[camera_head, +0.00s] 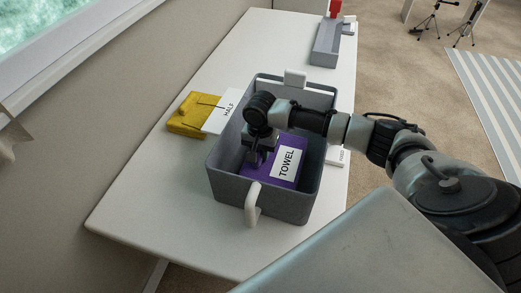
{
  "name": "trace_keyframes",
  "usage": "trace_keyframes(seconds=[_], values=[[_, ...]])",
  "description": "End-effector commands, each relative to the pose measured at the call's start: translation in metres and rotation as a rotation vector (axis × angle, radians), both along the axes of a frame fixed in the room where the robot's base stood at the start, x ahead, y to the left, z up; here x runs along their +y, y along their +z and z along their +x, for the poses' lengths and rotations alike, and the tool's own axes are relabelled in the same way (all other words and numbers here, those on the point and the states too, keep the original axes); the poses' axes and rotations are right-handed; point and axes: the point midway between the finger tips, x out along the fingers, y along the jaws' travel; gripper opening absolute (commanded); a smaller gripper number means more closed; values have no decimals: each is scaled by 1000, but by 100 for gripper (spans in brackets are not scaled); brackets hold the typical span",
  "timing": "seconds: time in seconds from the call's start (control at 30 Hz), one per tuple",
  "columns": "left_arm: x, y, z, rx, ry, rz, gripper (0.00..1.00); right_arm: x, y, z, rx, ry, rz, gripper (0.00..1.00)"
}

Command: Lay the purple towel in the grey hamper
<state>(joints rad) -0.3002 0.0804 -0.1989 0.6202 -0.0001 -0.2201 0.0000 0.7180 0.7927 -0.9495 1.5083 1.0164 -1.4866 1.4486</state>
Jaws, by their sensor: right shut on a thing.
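The purple towel (259,171), with a white label reading TOWEL, is down inside the grey hamper (226,191). The hamper stands on the white table and has white handles at its near and far ends. My right arm reaches in from the right over the hamper's rim. My right gripper (256,158) points down inside the hamper and is shut on the towel near its left edge. The fingertips are partly hidden against the towel. My left gripper is not in view.
A folded yellow cloth (187,116) with a white card (222,112) lies left of the hamper on the white table (150,190). A grey tray (325,45) with a red item (335,8) is at the far end. The table's near left part is clear.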

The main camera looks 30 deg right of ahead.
Motion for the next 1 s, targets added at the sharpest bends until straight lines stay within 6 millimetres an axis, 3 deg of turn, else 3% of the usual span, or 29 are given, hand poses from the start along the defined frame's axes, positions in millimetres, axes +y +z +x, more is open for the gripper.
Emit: trace_keyframes(seconds=[0.23,0.27,0.4,0.73,0.87,1.0], values=[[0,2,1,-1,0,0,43,0,-1,0,-1,0,1,0],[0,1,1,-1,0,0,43,0,-1,0,0,1,0,30],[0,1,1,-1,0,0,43,0,-1,0,0,1,0,51],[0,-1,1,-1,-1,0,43,0,2,1,-2,1,0,51],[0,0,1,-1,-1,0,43,0,19,1,-4,1,2,51],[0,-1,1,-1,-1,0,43,0,48,1,-6,2,1,51]])
